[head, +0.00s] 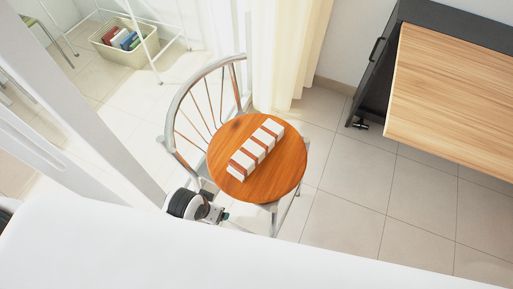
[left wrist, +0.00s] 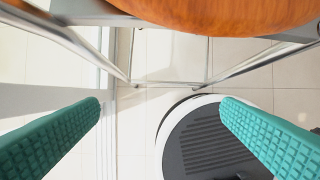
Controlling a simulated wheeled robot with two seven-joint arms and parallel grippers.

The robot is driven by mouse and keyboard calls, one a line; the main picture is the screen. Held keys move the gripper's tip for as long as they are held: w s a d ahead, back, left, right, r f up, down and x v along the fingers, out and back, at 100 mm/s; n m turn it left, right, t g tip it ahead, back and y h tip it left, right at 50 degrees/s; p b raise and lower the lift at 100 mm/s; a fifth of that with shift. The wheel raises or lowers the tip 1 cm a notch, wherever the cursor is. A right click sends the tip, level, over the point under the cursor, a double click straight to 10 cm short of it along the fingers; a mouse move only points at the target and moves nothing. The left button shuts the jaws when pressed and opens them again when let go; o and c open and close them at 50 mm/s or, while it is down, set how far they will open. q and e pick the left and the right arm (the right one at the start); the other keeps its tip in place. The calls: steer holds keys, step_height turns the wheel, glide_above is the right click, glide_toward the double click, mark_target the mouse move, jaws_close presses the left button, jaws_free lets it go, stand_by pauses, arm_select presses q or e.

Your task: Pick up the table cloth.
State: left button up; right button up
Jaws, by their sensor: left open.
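The table cloth (head: 255,150) looks like a folded white bundle with brown stripes. It lies diagonally on the round orange-brown wooden seat of a chair (head: 285,183) in the head view. My left gripper (head: 224,216) is just off the near-left edge of the seat, apart from the cloth. In the left wrist view its two teal fingers (left wrist: 160,138) are wide apart with nothing between them. The seat edge (left wrist: 215,15) crosses the top of that view, and the cloth is not seen there. My right gripper is in neither view.
The chair has a grey spindle back (head: 178,120) and metal legs (left wrist: 230,68) close to my left gripper. A wood-topped dark cabinet (head: 455,100) stands at right. A cream curtain (head: 287,50) hangs behind the chair. A bin (head: 124,50) stands at upper left. Tiled floor between chair and cabinet is clear.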

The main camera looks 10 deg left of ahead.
arm_select(q)
steer(key=w+d+r+m+h+b, duration=0.1)
steer(key=w+d+r+m+h, duration=0.15)
steer(key=w+d+r, duration=0.7)
step_height(320, 180, up, 6)
steer(key=g+y, duration=0.3)
glide_above(257, 144)
steer(key=shift+m, duration=0.35)
step_height(257, 144, down, 6)
steer(key=shift+s+d+f+b, duration=0.1)
steer(key=shift+s+f+b, duration=0.1)
steer(key=shift+b, duration=0.2)
steer(key=f, duration=0.5)
steer(key=shift+w, duration=0.25)
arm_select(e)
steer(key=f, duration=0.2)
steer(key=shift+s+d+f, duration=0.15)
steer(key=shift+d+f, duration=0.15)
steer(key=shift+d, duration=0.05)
arm_select(q)
steer(key=shift+r, duration=0.1)
steer(key=shift+c, duration=0.4)
steer(key=c, duration=1.2)
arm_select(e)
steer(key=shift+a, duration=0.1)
